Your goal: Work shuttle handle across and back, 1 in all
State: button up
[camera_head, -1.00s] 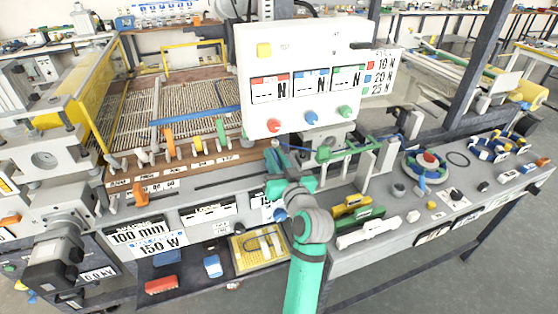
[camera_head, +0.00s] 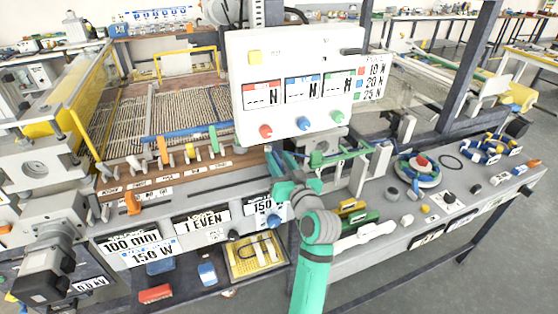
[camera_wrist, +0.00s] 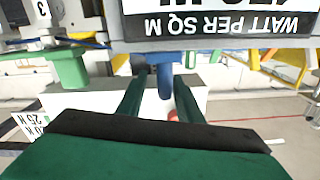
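My gripper (camera_head: 279,160) reaches in from the front, below the white control panel (camera_head: 246,100). In the wrist view its two dark green fingers (camera_wrist: 158,98) stand apart. A blue knob or peg (camera_wrist: 165,82) shows between them, with a gap on at least one side; I cannot tell its depth. I cannot surely pick out the shuttle handle. A long blue bar (camera_head: 190,131) lies across the front of the mesh (camera_head: 200,108), with an orange upright (camera_head: 162,150) beside it. A smaller orange piece (camera_head: 132,203) sits on the front rail.
Red (camera_head: 265,131), blue (camera_head: 303,124) and green (camera_head: 337,117) knobs line the panel's lower edge. A green bracket (camera_head: 318,158) stands close right of my gripper. A yellow tray (camera_head: 232,272) lies below. In the wrist view a labelled plate (camera_wrist: 222,22) fills the top.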

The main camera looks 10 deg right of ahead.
jog(key=shift+s, duration=0.1)
jog(key=v, duration=1)
jog(key=shift+s+d, duration=0.15)
jog(key=shift+s, duration=0.15)
jog(key=s+a+f+m+g+h, duration=0.1)
jog(key=s+a+f+m+h, duration=0.1)
jog(key=s+f, duration=0.75)
jog(key=s+a+f+m+h, duration=0.1)
jog(key=s+f+h, duration=0.2)
jog(key=s+f, duration=0.65)
jog(key=s+a+f+n, duration=0.1)
jog(key=s+a+f, duration=0.1)
jog(key=s, duration=1)
jog(key=s+a+f+n+g, duration=0.1)
jog(key=s+a, duration=0.3)
jog(key=s, duration=0.7)
jog(key=shift+s+a+f, duration=0.4)
jog(key=shift+f, duration=0.1)
